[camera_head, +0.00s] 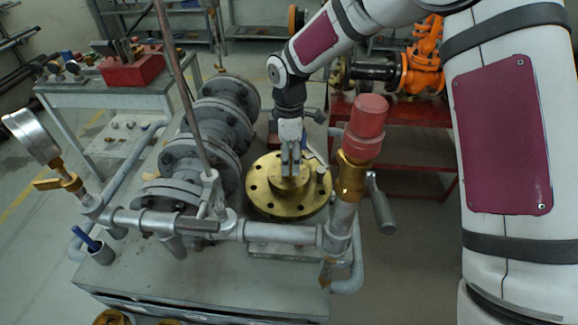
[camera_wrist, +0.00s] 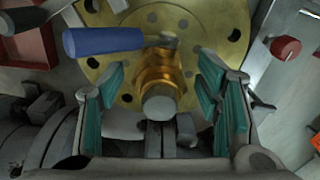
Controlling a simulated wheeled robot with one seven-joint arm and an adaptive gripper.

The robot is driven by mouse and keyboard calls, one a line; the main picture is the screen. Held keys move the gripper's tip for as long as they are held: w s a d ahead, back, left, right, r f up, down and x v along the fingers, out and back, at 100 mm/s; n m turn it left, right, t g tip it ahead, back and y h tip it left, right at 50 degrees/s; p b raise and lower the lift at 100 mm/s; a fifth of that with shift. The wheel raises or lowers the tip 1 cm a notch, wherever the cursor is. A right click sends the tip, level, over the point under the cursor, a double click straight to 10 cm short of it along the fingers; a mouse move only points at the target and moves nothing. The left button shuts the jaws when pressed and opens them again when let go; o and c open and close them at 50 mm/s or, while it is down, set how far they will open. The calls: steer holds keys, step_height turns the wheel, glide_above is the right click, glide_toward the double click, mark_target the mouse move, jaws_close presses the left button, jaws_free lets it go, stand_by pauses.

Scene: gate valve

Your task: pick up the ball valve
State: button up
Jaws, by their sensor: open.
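The ball valve (camera_wrist: 160,72) shows in the wrist view as a brass body with a blue lever handle (camera_wrist: 103,41) pointing left. It is in front of a round brass flange (camera_wrist: 206,22). My gripper (camera_wrist: 162,66) is open, with one teal-padded finger on each side of the valve body. Gaps show between the pads and the brass, so it does not look gripped. In the head view my gripper (camera_head: 291,165) points down over the brass flange (camera_head: 262,195). The valve cannot be made out clearly there, as my gripper covers that spot.
Grey flanged pipework (camera_head: 205,135) stands close on the left. A pipe run (camera_head: 280,233) with a pressure gauge (camera_head: 32,135) and a red-capped fitting (camera_head: 366,125) crosses in front. A red bench (camera_head: 400,112) with an orange valve (camera_head: 421,70) stands behind.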

steer(key=shift+f, duration=1.1)
jaws_close()
steer(key=shift+r, duration=0.2)
steer(key=shift+r, duration=0.25)
step_height(320, 180, up, 3)
steer(key=shift+s+b, duration=0.15)
steer(key=shift+b, duration=0.15)
steer(key=s+d+r, duration=0.1)
steer(key=s+d, duration=0.1)
steer(key=s, duration=0.5)
steer(key=s+d, duration=0.3)
steer(key=s, duration=0.5)
steer(key=shift+a+r+p, duration=0.1)
steer(key=shift+r+p, duration=1.85)
steer(key=shift+r, duration=0.45)
